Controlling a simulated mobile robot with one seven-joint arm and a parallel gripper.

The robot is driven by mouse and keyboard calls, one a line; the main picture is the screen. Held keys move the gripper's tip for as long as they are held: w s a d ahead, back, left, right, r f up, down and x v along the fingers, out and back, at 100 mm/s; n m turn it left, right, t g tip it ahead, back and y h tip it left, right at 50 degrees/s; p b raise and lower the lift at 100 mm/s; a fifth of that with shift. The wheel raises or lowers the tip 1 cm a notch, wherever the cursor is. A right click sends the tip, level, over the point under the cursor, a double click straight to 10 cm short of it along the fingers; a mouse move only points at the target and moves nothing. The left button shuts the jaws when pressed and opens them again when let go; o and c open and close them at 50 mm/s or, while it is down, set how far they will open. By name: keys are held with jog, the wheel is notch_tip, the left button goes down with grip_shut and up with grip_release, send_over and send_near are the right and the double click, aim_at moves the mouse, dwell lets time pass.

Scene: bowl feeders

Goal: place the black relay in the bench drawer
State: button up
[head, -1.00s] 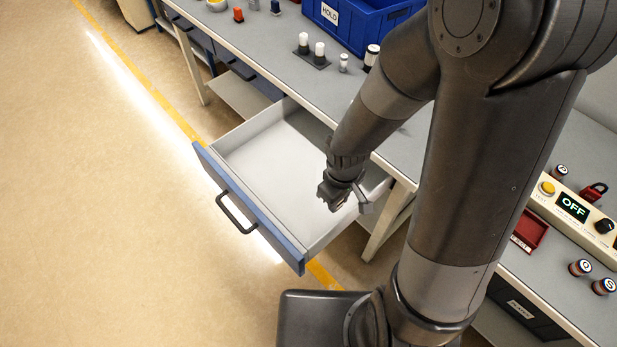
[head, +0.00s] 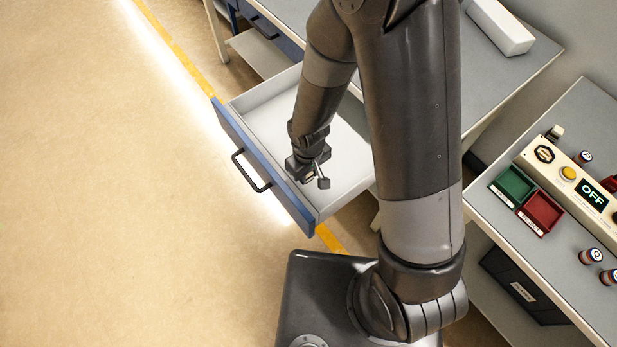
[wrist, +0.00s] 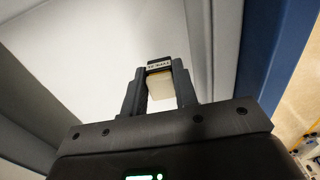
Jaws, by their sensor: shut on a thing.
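The bench drawer (head: 257,112) is pulled open, with a pale inside, a blue front and a dark handle. My gripper (head: 312,180) is over the drawer, towards its front and right side wall in the head view. In the wrist view my gripper (wrist: 161,80) is shut on a small block, the relay (wrist: 160,67). The relay has a black end with a white label, and a cream part shows between the fingers. The drawer's pale floor (wrist: 95,45) lies beyond it, apparently clear below. In the head view the relay is too small to make out.
The blue drawer front (wrist: 292,45) stands close on the right in the wrist view. A bench at right holds green (head: 513,185) and red (head: 541,212) trays and a control box (head: 567,185) reading OFF. A long white block (head: 500,27) lies on the main bench.

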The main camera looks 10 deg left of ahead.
aim_at(308, 180)
jog(key=shift+f, duration=1.8)
jog(key=o, duration=1)
jog(key=shift+f, duration=0.15)
